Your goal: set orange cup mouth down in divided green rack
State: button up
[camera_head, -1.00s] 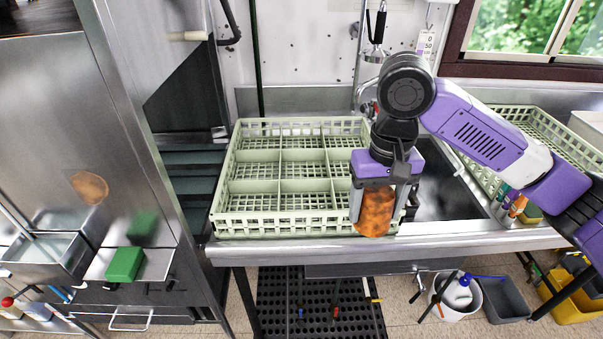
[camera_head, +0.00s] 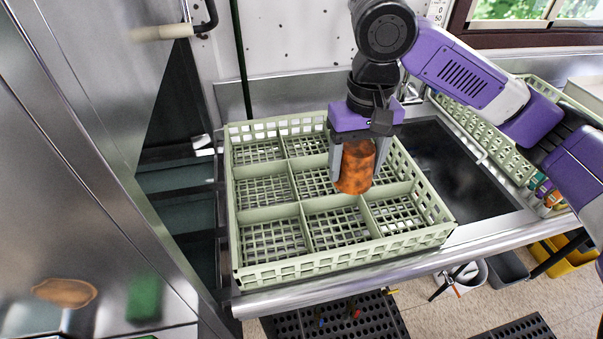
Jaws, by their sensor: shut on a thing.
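The orange cup (camera_head: 355,168) has a mottled, rusty surface and is held upright-axis between the fingers of my gripper (camera_head: 359,172). My gripper points down and is shut on the cup's sides. The cup hangs over the right-hand middle part of the divided green rack (camera_head: 345,258); I cannot tell how far above the dividers it is. Which end of the cup is its mouth is not clear. The rack is pale green, with a lattice floor and several square compartments, and those I can see are empty. The cup and gripper hide part of the right and back compartments.
The rack stands on a steel counter (camera_head: 290,296), near its front edge. A dark sink basin (camera_head: 450,175) lies to the right, with another green rack (camera_head: 490,135) beyond it. A tall steel machine (camera_head: 75,150) stands close on the left.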

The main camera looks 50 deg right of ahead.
jog(key=f, duration=1)
jog(key=w+f, duration=0.1)
jog(key=f, duration=0.4)
jog(key=shift+w+f+p, duration=0.1)
jog(key=shift+f+p, duration=0.1)
jog(key=shift+p, duration=0.1)
jog(key=shift+f, duration=2.3)
jog(key=shift+f, duration=0.15)
jog(key=o, duration=1.4)
notch_tip(320, 180, up, 12)
jog(key=shift+r+b, duration=0.2)
jog(key=shift+b, duration=0.25)
